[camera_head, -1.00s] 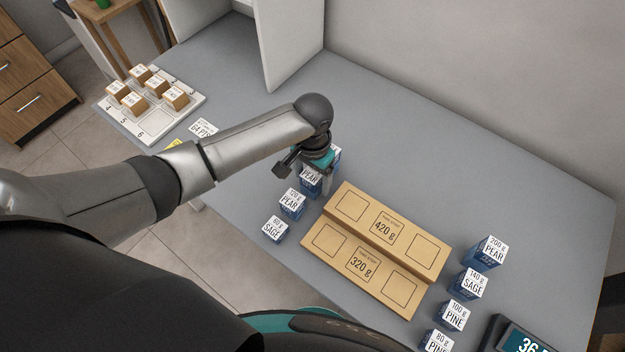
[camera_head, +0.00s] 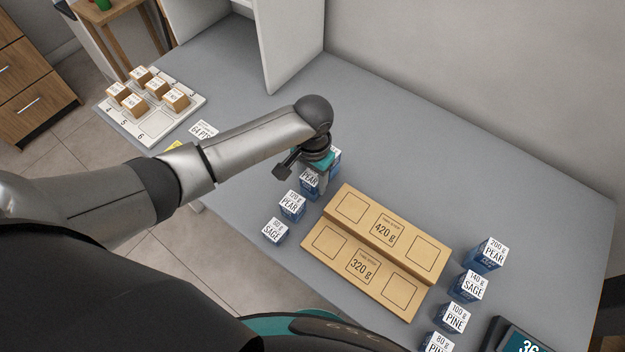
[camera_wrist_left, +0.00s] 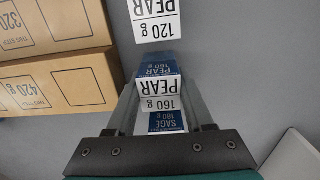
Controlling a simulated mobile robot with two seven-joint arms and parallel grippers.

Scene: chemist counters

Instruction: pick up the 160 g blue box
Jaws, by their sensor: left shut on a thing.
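The 160 g blue box (camera_head: 309,184) with a white PEAR label stands on the grey counter, partly hidden by my left gripper (camera_head: 318,186). In the left wrist view the box (camera_wrist_left: 158,84) sits between the two fingers of my left gripper (camera_wrist_left: 159,95), which is shut on it. I see no clear gap showing it lifted off the counter. My right gripper is in neither view.
A 120 g PEAR box (camera_head: 291,206) and a SAGE box (camera_head: 274,231) stand nearer. Another blue box (camera_head: 335,160) is half hidden behind the gripper. A stepped tan stand (camera_head: 341,229) is to the right. More boxes (camera_head: 485,255) stand beyond it.

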